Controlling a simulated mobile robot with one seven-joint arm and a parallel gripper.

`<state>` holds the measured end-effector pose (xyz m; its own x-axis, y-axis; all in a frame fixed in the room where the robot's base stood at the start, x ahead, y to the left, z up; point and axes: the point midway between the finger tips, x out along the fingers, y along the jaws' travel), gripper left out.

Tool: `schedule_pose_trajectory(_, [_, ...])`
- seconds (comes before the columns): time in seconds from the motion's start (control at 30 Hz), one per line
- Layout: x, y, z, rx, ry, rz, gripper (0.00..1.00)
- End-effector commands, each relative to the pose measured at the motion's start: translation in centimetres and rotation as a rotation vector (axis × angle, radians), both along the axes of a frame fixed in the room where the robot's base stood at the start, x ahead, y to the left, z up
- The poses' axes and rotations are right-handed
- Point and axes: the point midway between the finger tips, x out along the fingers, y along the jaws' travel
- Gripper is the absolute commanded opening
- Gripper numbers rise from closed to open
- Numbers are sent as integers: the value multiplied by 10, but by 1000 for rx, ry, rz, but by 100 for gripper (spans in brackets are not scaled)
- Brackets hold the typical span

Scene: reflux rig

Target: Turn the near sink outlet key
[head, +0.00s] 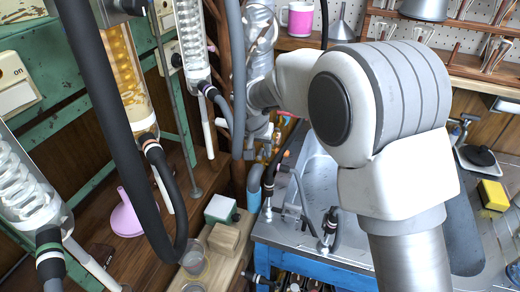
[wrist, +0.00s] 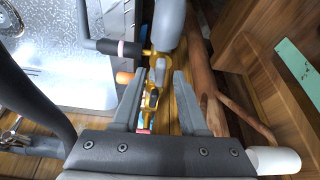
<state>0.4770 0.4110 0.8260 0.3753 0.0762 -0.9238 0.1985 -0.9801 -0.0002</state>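In the wrist view my gripper (wrist: 159,76) is open, with its two grey fingers spread apart. A brass outlet fitting (wrist: 156,62) lies beyond and between the fingertips, under a grey pipe (wrist: 169,22). A small orange-tipped handle (wrist: 125,77) sticks out to the left of the fitting, beside the left finger. I cannot tell for sure which part is the near outlet key. No contact with the fingers is clear. In the head view my arm covers part of the metal sink (head: 317,172), and small brass and orange parts (head: 277,137) show beside my wrist; my fingertips are not clear there.
A dark hose (wrist: 30,105) runs close on the left of the wrist view. A brown wooden pole (wrist: 203,70) stands close on the right. In the head view, glass condensers (head: 125,75) and a thick black hose (head: 105,115) fill the left side. A yellow sponge (head: 493,195) lies right.

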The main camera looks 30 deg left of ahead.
Motion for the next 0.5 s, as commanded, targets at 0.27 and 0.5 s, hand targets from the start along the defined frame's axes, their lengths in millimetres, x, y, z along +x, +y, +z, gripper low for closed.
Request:
schedule_pose_trajectory(0.27, [0, 0, 0, 0, 0, 0, 0])
schedule_pose_trajectory(0.5, [0, 0, 0, 0, 0, -4, 0])
